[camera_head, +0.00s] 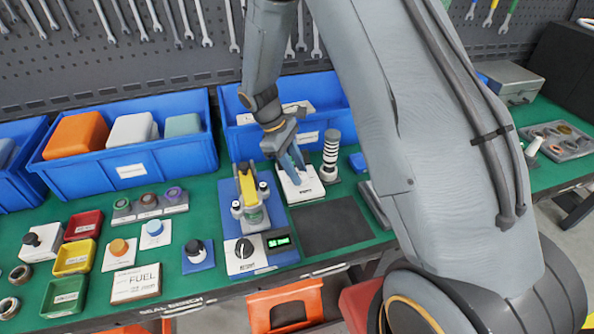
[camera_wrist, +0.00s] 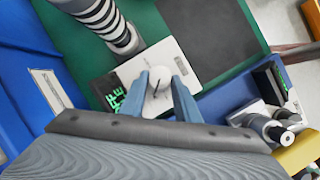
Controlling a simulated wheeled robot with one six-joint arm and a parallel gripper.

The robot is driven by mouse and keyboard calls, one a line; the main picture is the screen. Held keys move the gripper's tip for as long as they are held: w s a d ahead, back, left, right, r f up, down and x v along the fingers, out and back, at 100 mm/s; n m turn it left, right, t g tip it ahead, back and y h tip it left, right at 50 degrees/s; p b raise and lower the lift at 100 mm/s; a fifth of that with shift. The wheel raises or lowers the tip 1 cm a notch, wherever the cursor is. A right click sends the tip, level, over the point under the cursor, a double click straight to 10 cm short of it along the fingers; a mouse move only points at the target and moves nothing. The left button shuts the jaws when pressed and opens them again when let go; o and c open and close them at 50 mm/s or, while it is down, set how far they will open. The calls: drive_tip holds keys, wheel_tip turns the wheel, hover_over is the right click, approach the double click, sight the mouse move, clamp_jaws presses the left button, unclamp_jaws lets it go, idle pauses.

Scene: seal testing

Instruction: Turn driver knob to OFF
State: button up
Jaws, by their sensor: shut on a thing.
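The white control box (camera_head: 306,190) stands on the green bench beside a striped black-and-white cylinder (camera_head: 330,157). Its label is too small to read surely in the head view. In the wrist view the box (camera_wrist: 168,55) carries a round white knob (camera_wrist: 157,96) with a dark pointer line, and a green-lit display (camera_wrist: 130,97) on its left. My gripper (camera_head: 291,163) reaches down onto the box. In the wrist view its two blue fingers (camera_wrist: 162,78) stand on either side of the knob, shut on it. The knob's position markings cannot be read.
A blue-based test fixture (camera_head: 250,212) with a yellow lever stands close on the left, with another dark knob (camera_head: 244,248) at its front. Blue bins (camera_head: 130,168) line the back. A dark mat (camera_head: 335,227) lies clear in front of the box.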

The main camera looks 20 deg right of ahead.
idle(0.4)
drive_tip(key=o, duration=1)
drive_tip(key=shift+o, duration=0.2)
drive_tip(key=b+v, duration=0.2)
drive_tip(key=v, duration=0.5)
drive_tip(key=shift+r, duration=0.4)
drive_tip(key=shift+w, duration=0.15)
